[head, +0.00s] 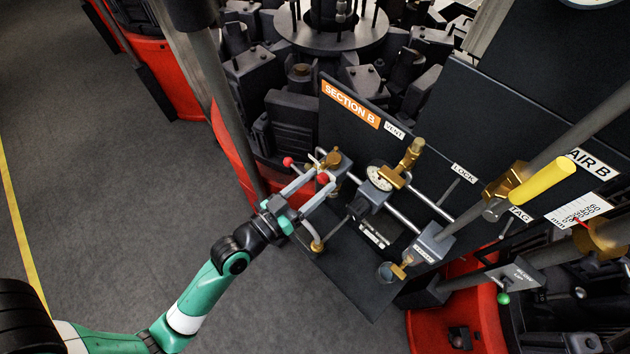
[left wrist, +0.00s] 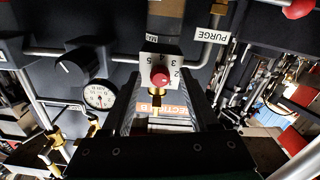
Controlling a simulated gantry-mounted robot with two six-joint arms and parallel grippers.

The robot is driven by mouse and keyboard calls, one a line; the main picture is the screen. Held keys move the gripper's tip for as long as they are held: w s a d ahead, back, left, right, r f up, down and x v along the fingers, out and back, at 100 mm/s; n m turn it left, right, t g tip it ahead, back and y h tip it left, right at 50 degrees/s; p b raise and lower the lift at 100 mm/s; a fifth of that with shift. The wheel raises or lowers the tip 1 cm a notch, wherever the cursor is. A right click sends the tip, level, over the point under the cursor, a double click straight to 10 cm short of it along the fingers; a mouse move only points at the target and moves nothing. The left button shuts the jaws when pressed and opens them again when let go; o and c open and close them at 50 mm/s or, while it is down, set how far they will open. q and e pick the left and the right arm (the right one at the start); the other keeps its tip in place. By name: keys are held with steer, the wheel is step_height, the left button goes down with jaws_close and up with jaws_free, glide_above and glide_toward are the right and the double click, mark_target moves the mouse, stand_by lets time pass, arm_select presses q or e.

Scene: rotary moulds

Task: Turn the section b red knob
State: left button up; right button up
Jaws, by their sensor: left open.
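The section b panel (head: 335,135) carries an orange SECTION B label (head: 350,104), also partly visible in the left wrist view (left wrist: 165,110). A red knob (head: 323,178) sits at the tips of my left gripper (head: 322,181). In the left wrist view this round red knob (left wrist: 160,76) is in front of a white numbered plate, between the two fingers of my left gripper (left wrist: 163,98). The gripper is open, with a gap seen on both sides of the knob. I cannot tell how deep the knob sits between the fingers. My right gripper is not in view.
A second red ball (head: 288,161) is left of the gripper. A gauge (head: 378,178), brass valve (head: 402,165) and metal pipes stand to the right. A black knob (left wrist: 78,66) is left of the fingers in the wrist view. Open grey floor (head: 110,210) lies left.

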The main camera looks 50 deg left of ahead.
arm_select(q)
steer(key=shift+c, duration=0.3)
jaws_close()
steer(key=shift+n, duration=0.4)
steer(key=n+p, duration=0.1)
steer(key=n, duration=0.1)
steer(key=shift+r+n+p, duration=0.15)
steer(key=shift+n+p, duration=0.15)
steer(key=shift+p, duration=0.05)
steer(key=n+p, duration=0.2)
steer(key=n, duration=0.3)
steer(key=n+p, duration=0.1)
steer(key=n, duration=0.8)
steer(key=shift+p, duration=0.4)
steer(key=shift+n, duration=0.4)
